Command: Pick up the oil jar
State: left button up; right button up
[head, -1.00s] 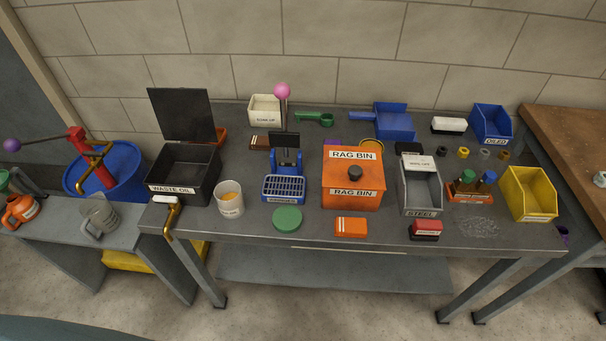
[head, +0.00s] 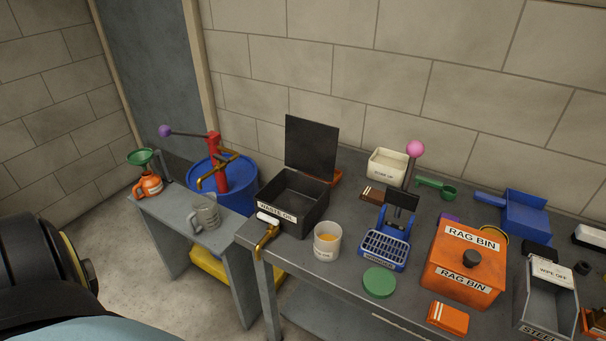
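A pale, open-topped jar (head: 327,243) with yellow-orange contents and a small label stands upright near the front edge of the workbench. It looks like the oil jar, but its label is too small to read surely. It stands just right of the black waste oil box (head: 306,217) and its brass tap (head: 266,241). A round green disc (head: 379,282) lies to its right. Neither of my grippers is in view.
The blue wringer (head: 385,250) and orange rag bin (head: 463,262) stand right of the jar. On the left, a lower side table (head: 185,222) holds a grey jug (head: 206,215) and an orange can (head: 148,186) with a green funnel. A blue drum (head: 236,192) stands behind it.

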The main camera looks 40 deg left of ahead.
aim_at(327, 239)
jog(key=u, duration=0.2)
jog(key=k, duration=0.2)
jog(key=u, duration=1.1)
